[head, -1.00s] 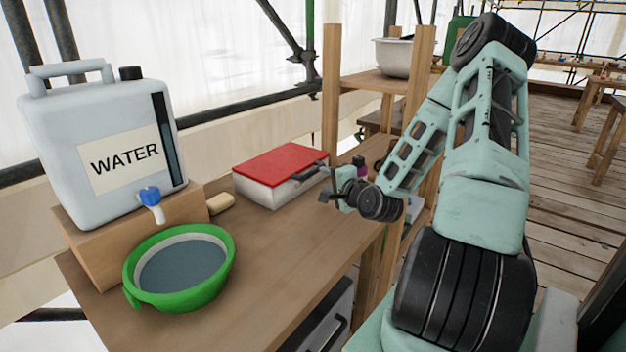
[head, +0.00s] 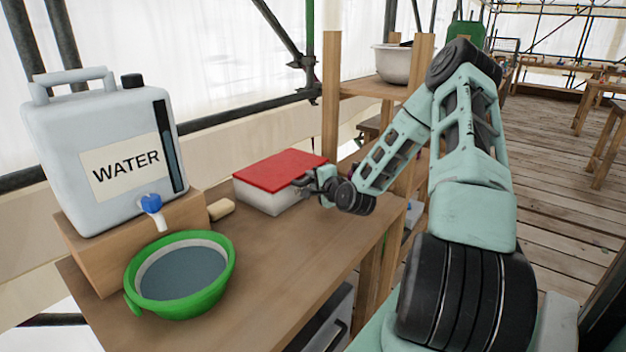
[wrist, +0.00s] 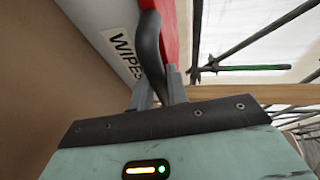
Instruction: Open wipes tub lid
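The wipes tub (head: 262,199) is a white box with a red lid (head: 282,170) on the wooden counter. The lid lies flat and closed. In the wrist view, the tub's side carries a WIPES label (wrist: 122,52), and the red lid (wrist: 168,35) shows as a strip. A dark curved lid handle (wrist: 150,48) runs between my gripper's fingers. My gripper (wrist: 160,88) is at the tub's right front end, with its fingers apart on either side of the handle. Whether they press on it is not clear. In the head view, my gripper (head: 308,184) partly hides the handle.
A green-rimmed basin (head: 203,297) of water stands at the front left. Behind it is a WATER container (head: 105,120) with a blue tap on a wooden block. A soap-like bar (head: 221,209) lies left of the tub. Wooden shelf posts (head: 331,95) rise behind. The counter's front middle is clear.

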